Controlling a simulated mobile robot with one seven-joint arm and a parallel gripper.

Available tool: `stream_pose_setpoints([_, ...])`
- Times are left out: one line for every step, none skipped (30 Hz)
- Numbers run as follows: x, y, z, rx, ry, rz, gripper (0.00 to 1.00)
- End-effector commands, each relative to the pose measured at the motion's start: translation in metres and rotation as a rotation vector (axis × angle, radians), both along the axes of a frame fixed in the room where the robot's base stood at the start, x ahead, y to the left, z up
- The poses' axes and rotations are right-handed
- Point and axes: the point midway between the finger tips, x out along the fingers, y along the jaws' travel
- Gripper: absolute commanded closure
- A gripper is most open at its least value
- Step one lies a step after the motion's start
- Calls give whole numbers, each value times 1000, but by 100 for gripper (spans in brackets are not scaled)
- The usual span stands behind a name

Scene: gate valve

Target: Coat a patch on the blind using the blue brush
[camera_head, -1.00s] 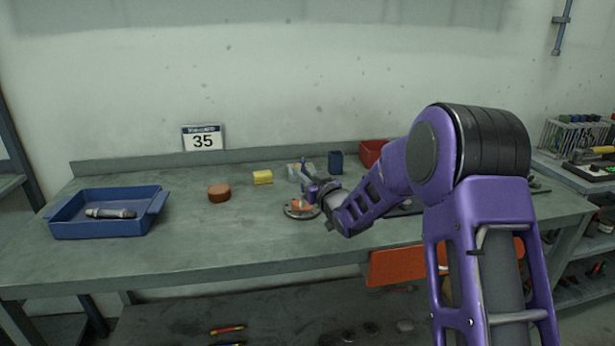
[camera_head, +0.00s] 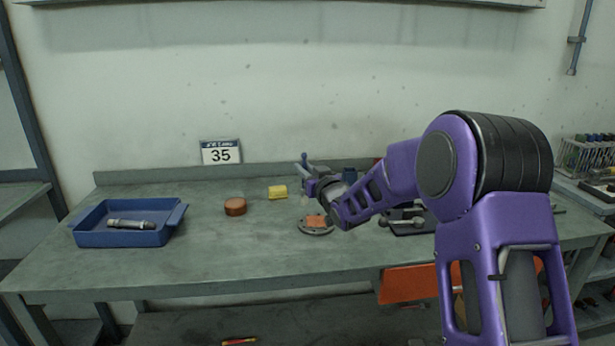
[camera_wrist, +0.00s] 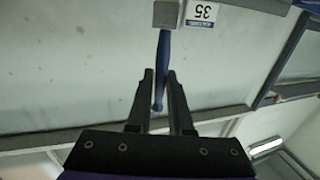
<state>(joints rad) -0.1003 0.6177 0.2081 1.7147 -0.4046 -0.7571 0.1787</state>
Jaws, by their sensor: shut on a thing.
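My gripper (camera_head: 311,174) is shut on the blue brush (camera_head: 304,160) and holds it above the bench. In the wrist view, the blue handle (camera_wrist: 164,62) runs between the two fingers, with a grey block at its far end that looks like the brush head. A round grey disc with an orange-brown patch, seemingly the blind (camera_head: 317,231), lies on the bench below my gripper. The brush appears clear of the disc. My arm hides part of the bench just right of it.
A blue tray (camera_head: 84,236) holding a grey cylindrical part (camera_head: 130,224) stands at the left. A brown round tin (camera_head: 235,206) and a yellow sponge (camera_head: 278,192) lie left of the disc. A dark blue cup (camera_head: 349,174) stands behind my arm. The front left bench is clear.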

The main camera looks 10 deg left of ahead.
Motion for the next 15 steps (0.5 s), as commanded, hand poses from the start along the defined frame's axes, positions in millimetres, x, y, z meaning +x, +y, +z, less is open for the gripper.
stream_pose_setpoints([0,2,8,1,-2,0,100])
stream_pose_setpoints([0,2,10,1,-2,0,100])
stream_pose_setpoints([0,3,13,1,-2,-1,100])
stream_pose_setpoints([1,4,15,1,-2,-1,100])
stream_pose_setpoints([1,4,17,1,-2,-2,100])
stream_pose_setpoints([1,5,19,1,-2,-2,100])
stream_pose_setpoints([1,5,19,2,-1,-2,100])
stream_pose_setpoints([1,5,20,1,0,-2,100])
stream_pose_setpoints([1,5,20,1,0,-2,100])
stream_pose_setpoints([1,5,20,1,0,-2,100])
stream_pose_setpoints([1,5,20,1,0,-2,100])
stream_pose_setpoints([1,5,20,1,0,-2,100])
stream_pose_setpoints([1,5,20,1,0,-2,100])
stream_pose_setpoints([1,5,20,1,0,-2,100])
stream_pose_setpoints([1,5,20,1,0,-2,100])
